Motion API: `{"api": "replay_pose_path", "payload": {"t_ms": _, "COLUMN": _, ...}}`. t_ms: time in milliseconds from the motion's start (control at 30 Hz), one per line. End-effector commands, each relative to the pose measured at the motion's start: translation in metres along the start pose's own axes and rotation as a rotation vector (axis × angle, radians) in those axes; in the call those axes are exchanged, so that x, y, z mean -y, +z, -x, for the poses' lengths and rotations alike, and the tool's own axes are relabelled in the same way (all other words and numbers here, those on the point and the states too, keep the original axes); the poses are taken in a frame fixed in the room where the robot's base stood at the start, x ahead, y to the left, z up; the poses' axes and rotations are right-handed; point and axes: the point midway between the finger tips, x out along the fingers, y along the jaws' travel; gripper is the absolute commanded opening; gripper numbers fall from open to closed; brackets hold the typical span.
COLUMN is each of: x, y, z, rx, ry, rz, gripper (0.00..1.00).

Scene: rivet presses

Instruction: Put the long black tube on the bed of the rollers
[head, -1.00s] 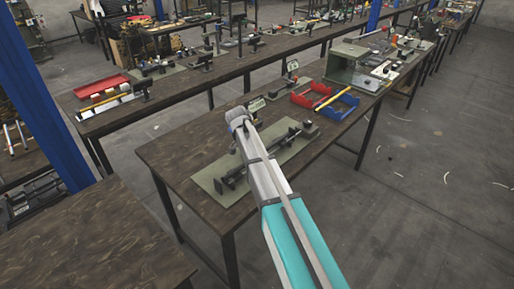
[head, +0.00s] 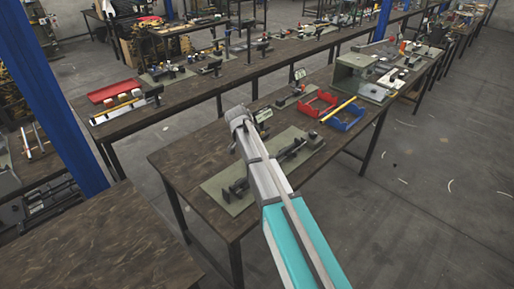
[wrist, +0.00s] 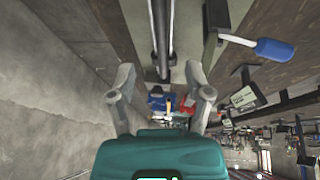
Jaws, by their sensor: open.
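My gripper (wrist: 160,75) is open and empty in the wrist view, its two fingers spread wide. A long dark tube (wrist: 161,40), with a light streak along it, runs down the top middle of the wrist view, ahead of the gap between the fingers. In the head view a long dark assembly (head: 290,152) lies along a green mat (head: 222,197) on the near bench, partly hidden by my arm. I cannot tell tube from rollers there. My arm reaches over the mat, and its fingers cannot be made out in the head view.
A red bin (head: 318,104) and a blue bin (head: 345,122) with a yellow bar (head: 339,110) stand farther along the bench. A blue-handled tool (wrist: 272,50) is at the right of the wrist view. Bare bench top lies left of the mat. Another bench (head: 95,250) is at near left.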

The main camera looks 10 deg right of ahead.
Motion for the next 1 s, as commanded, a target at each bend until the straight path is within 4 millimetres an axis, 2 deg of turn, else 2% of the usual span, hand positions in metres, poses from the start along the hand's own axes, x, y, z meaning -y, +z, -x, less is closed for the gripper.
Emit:
{"api": "replay_pose_path", "payload": {"t_ms": 133, "x": 0.000, "y": 0.000, "z": 0.005, "rx": 0.000, "ry": 0.000, "rz": 0.000, "gripper": 0.65}}
{"api": "replay_pose_path", "payload": {"t_ms": 800, "x": -0.001, "y": 0.000, "z": 0.005, "rx": 0.001, "ry": 0.000, "rz": 0.000, "gripper": 0.65}}
{"api": "replay_pose_path", "payload": {"t_ms": 1000, "x": -0.018, "y": 0.007, "z": 0.004, "rx": 0.021, "ry": -0.003, "rz": 0.045, "gripper": 0.65}}
